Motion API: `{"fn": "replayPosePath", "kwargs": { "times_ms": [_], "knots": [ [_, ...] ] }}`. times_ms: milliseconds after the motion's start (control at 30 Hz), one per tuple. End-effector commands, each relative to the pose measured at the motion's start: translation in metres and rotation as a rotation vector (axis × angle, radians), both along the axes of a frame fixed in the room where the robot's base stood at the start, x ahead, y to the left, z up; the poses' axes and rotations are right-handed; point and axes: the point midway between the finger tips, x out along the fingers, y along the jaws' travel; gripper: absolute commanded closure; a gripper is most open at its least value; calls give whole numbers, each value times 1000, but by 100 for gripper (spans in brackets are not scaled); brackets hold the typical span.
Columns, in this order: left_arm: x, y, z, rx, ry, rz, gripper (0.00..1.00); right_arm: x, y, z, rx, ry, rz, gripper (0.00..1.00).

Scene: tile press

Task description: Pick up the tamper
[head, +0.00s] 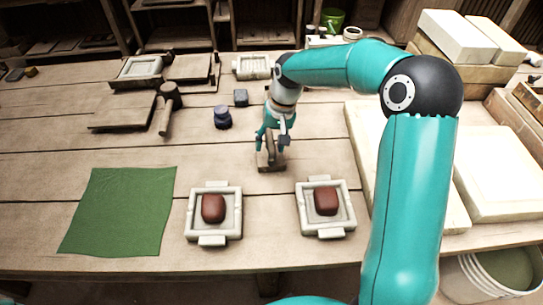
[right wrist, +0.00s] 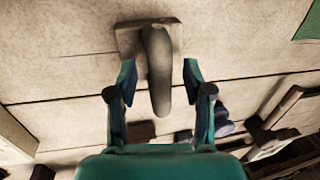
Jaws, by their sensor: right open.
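The tamper (head: 271,164) stands on the table with its flat base down and its handle up, behind the two moulds. My right gripper (head: 272,143) is over it, pointing down, and partly hides it. In the right wrist view the tamper's grey handle (right wrist: 158,72) lies between the two fingers of the open right gripper (right wrist: 160,78). A gap shows on each side, so the fingers appear clear of the handle. My left gripper is out of view.
Two pale moulds, left (head: 235,222) and right (head: 347,213), each hold a reddish-brown clay lump. A green cloth (head: 119,211) lies at left. A mallet (head: 168,105), a dark blue jar (head: 222,118) and a small dark block (head: 241,97) are behind. Pale slabs (head: 508,170) fill the right.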

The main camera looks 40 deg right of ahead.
Motion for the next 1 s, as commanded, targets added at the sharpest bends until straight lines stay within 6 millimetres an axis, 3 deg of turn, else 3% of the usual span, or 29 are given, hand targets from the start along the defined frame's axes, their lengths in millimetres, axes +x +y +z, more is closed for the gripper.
{"fn": "replayPosePath", "kwargs": {
  "times_ms": [200, 533, 1000],
  "knots": [
    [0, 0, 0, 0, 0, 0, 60, 0, 0, -1, 0, 0, 0, 49],
    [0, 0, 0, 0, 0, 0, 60, 0, 1, -1, 0, 1, 0, 100],
    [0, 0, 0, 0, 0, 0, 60, 1, 1, 2, 0, -2, 1, 100]
  ]
}}
